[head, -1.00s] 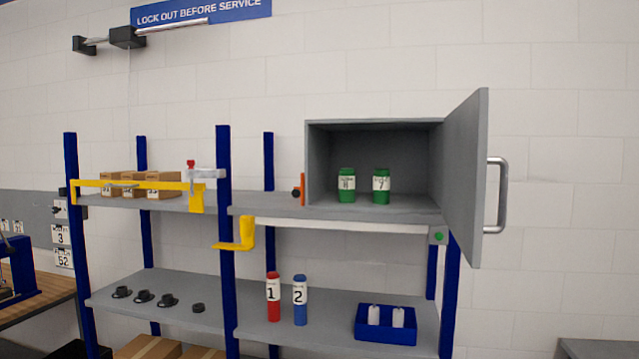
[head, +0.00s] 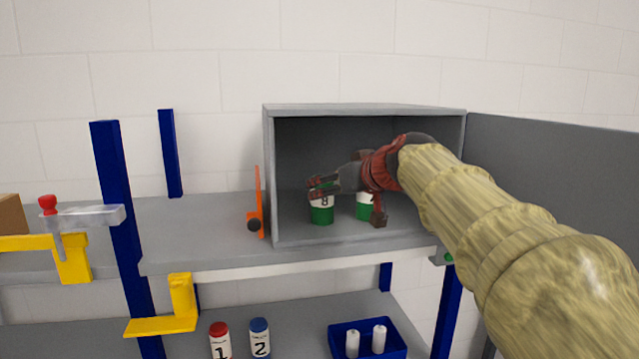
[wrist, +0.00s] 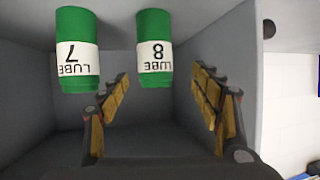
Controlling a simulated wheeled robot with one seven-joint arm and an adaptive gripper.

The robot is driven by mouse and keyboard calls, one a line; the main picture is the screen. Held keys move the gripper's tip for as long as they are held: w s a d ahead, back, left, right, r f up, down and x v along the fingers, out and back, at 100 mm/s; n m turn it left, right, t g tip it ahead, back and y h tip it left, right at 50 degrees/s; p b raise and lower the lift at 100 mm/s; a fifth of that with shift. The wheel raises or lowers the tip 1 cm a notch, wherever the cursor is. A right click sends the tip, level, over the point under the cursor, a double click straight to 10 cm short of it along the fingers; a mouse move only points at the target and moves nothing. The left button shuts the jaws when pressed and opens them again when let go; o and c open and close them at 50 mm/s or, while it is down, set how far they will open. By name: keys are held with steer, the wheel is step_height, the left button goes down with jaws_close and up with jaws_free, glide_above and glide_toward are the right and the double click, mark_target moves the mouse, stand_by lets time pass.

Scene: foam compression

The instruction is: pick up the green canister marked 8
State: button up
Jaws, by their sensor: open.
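The green canister marked 8 (head: 322,211) stands inside the open grey cabinet (head: 368,108), left of the other green canister. In the wrist view the 8 canister (wrist: 154,50) appears upside down with a white "LUBE" label, between the lines of my two fingers but beyond their tips. My gripper (head: 318,187) is open and empty inside the cabinet, in front of the upper part of the 8 canister in the head view. The wrist view shows the spread fingers of my gripper (wrist: 160,85) with yellow pads. The 8 canister's top is partly hidden by my fingers in the head view.
The green canister marked 7 (wrist: 77,50) stands close beside it, partly hidden behind my gripper in the head view (head: 363,206). The cabinet door (head: 550,170) is open at right. An orange latch piece (head: 258,205) is at the cabinet's left wall.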

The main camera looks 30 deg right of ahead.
mark_target(322, 200)
steer(key=shift+w+d+r, duration=0.25)
steer(key=shift+d+r, duration=0.3)
steer(key=shift+d, duration=0.05)
steer(key=p+x, duration=0.2)
steer(key=x, duration=0.5)
steer(key=shift+w+a+f, duration=0.1)
steer(key=shift+w+a, duration=0.05)
steer(key=shift+w, duration=0.2)
steer(key=shift+s, duration=0.2)
steer(key=shift+w, duration=0.1)
steer(key=c, duration=1.4)
